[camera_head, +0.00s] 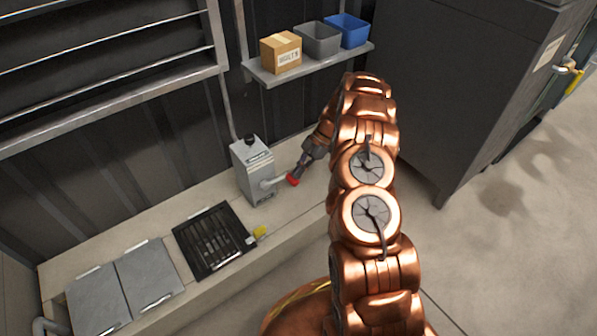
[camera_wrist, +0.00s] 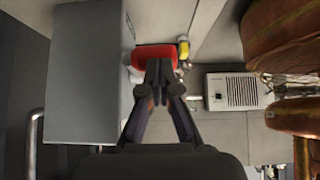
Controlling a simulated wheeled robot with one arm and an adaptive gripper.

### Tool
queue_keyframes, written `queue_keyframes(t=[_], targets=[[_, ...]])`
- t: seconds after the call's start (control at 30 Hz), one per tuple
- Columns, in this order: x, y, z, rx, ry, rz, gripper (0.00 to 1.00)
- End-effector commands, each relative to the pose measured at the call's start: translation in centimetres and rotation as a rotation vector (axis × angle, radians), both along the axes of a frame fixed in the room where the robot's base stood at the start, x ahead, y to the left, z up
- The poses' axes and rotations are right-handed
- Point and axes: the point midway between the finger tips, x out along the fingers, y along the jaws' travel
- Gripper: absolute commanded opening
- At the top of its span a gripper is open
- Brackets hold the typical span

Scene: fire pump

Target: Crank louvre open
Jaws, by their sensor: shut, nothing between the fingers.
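The louvre (camera_head: 95,60) is a dark wall panel with light slats and a frame at the upper left of the head view. Its slats' angle is hard to judge. A grey crank box (camera_head: 254,172) stands on the ledge below it, with a short pale crank arm (camera_head: 270,183) ending in a red knob (camera_head: 292,180). The box (camera_wrist: 85,75) and red knob (camera_wrist: 152,53) also show in the wrist view. My gripper (camera_head: 297,173) is shut and empty. Its fingertips (camera_wrist: 158,70) are right at the knob, overlapping its lower edge in the wrist view; contact cannot be told.
A black grate (camera_head: 212,240) with a yellow tag (camera_head: 260,232) and two grey hatches (camera_head: 148,272) lie on the ledge to the left. A shelf (camera_head: 310,67) above holds a cardboard box, a grey bin and a blue bin. A dark cabinet (camera_head: 450,85) stands right; floor beyond is open.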

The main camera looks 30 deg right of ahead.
Motion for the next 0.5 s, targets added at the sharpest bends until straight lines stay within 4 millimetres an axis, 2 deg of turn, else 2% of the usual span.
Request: queue_keyframes(t=[0.5], targets=[[0.02,-0.08,0.53,0.000,-0.001,0.001,0.00]])
